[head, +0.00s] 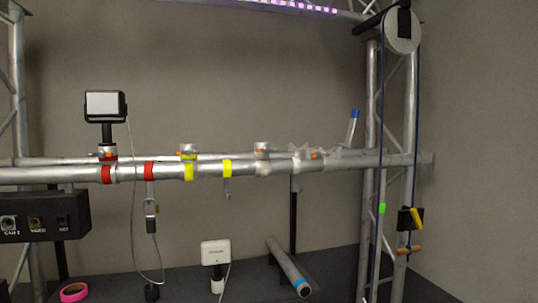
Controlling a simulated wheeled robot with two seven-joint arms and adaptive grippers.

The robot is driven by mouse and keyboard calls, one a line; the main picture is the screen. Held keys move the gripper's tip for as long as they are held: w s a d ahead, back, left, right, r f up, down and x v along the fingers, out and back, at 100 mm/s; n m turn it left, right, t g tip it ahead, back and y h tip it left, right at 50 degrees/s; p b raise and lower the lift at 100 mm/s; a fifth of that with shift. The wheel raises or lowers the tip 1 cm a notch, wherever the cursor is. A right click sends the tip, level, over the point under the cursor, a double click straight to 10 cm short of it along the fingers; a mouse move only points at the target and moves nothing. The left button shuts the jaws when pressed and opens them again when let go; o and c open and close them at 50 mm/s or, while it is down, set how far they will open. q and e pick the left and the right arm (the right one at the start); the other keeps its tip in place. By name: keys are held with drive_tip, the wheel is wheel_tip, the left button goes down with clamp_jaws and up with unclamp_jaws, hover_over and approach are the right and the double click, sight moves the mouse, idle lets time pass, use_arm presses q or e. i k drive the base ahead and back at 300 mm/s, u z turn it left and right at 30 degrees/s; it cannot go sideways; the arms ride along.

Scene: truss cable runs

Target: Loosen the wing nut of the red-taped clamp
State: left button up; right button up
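A grey clamp (108,151) sits on the double horizontal truss tube at the left, with red tape (106,175) on the tube just below it. A small orange part, perhaps its wing nut, shows on the clamp; how far it is turned is too small to tell. A black lamp with a white face (105,104) stands upright above this clamp. A second red tape band (149,171) is on the front tube to its right, with a hanging strap and hook (151,210) below. Neither of my grippers is in view.
Yellow-taped clamp (188,152) and further clamps (262,151) follow along the tube (330,163). A thin cable (133,215) hangs near the lamp. A black socket box (42,218) is at left, a pulley (402,32) with blue rope at right. A white device (215,253) stands below.

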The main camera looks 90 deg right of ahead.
sight(102, 154)
drive_tip(key=z, duration=2.7)
